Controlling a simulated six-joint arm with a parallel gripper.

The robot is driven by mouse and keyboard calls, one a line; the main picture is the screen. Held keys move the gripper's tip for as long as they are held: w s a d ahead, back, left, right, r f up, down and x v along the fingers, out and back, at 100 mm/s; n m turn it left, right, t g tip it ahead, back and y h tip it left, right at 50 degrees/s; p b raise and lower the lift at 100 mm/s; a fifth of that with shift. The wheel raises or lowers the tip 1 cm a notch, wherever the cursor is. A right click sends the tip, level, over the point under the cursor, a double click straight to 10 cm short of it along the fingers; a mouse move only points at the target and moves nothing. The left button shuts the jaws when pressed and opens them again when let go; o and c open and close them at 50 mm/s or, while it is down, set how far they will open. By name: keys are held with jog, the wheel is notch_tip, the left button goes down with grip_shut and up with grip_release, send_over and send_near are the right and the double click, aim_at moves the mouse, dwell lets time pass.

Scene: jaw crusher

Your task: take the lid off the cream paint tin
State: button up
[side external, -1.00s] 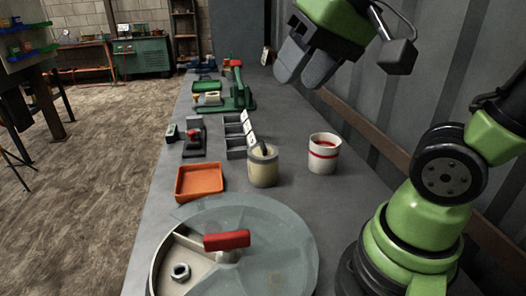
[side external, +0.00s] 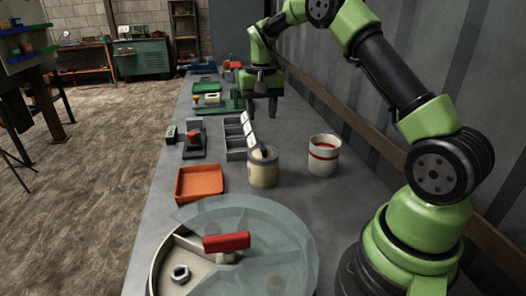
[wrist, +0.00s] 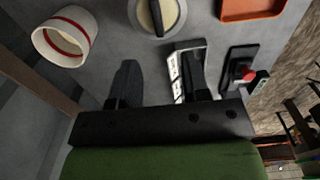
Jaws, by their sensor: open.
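The cream paint tin (side external: 263,172) stands upright on the bench, with its lid (side external: 262,153) on top and a dark upright handle on the lid. In the wrist view the lid (wrist: 145,18) shows from above at the top edge, partly cut off. My gripper (side external: 262,112) is open and empty, pointing down above the bench, beyond the tin and apart from it. In the wrist view the two dark fingers of my gripper (wrist: 160,75) are spread, with bare bench and the edge of a grey tray between and behind them.
A white tin with a red band (side external: 323,155) stands right of the cream tin. A grey compartment tray (side external: 236,154) with white cards is close behind it. An orange tray (side external: 200,183) lies left, a red-button box (side external: 193,140) farther back, and a large round clear-covered machine (side external: 290,240) in front.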

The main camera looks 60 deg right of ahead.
aim_at(263, 144)
jog(key=f, duration=0.8)
jog(key=shift+s+a+f, duration=0.15)
jog(key=shift+s+f, duration=0.1)
jog(key=shift+f, duration=0.05)
grip_shut()
